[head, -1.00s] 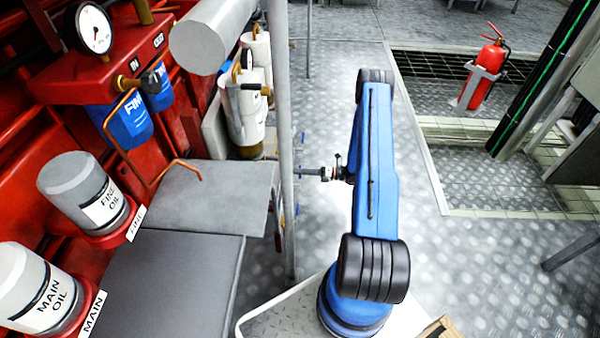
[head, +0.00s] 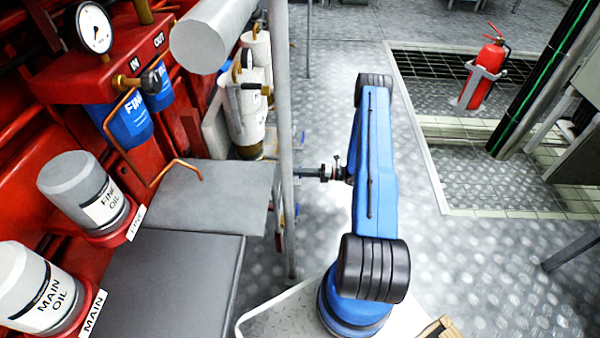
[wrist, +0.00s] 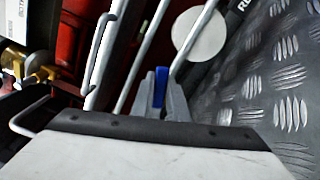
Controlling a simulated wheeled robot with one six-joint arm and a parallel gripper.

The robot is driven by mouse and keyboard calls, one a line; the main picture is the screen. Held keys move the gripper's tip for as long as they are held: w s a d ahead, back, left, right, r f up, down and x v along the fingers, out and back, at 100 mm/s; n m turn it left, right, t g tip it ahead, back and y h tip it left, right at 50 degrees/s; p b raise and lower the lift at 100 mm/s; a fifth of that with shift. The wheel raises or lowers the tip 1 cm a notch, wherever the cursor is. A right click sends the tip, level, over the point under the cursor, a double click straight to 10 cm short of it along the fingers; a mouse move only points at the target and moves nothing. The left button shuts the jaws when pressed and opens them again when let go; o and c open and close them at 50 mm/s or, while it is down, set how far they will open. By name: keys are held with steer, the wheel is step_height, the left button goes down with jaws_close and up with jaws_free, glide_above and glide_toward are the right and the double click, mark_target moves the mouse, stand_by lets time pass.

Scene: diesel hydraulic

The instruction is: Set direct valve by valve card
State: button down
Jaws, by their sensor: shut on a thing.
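In the wrist view my gripper (wrist: 162,98) has its grey fingers shut on a blue handle (wrist: 161,80), which shows between the fingertips. Part of the gripper is hidden behind a pale plate with a dark bolted edge (wrist: 150,132). In the head view my arm reaches left toward the grey vertical pole (head: 284,120), and its tip at the pole is too small to make out. Small blue parts (head: 297,210) show beside the pole. No valve card can be read in either view.
Flat grey plates (head: 215,195) lie left of the pole, beside the red machine with a gauge (head: 92,30) and the FINE OIL (head: 92,195) and MAIN OIL (head: 40,290) canisters. A red fire extinguisher (head: 483,75) stands at the far right.

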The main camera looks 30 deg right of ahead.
steer(key=shift+w+d+f+m, duration=0.1)
steer(key=shift+f+m, duration=0.45)
steer(key=shift+m, duration=0.35)
steer(key=shift+w+d+f+m, duration=0.1)
steer(key=shift+f+m, duration=0.45)
steer(key=shift+m, duration=0.35)
steer(key=c, duration=1.7)
jaws_free()
steer(key=shift+s, duration=0.1)
steer(key=v, duration=1.7)
steer(key=shift+s+d, duration=0.15)
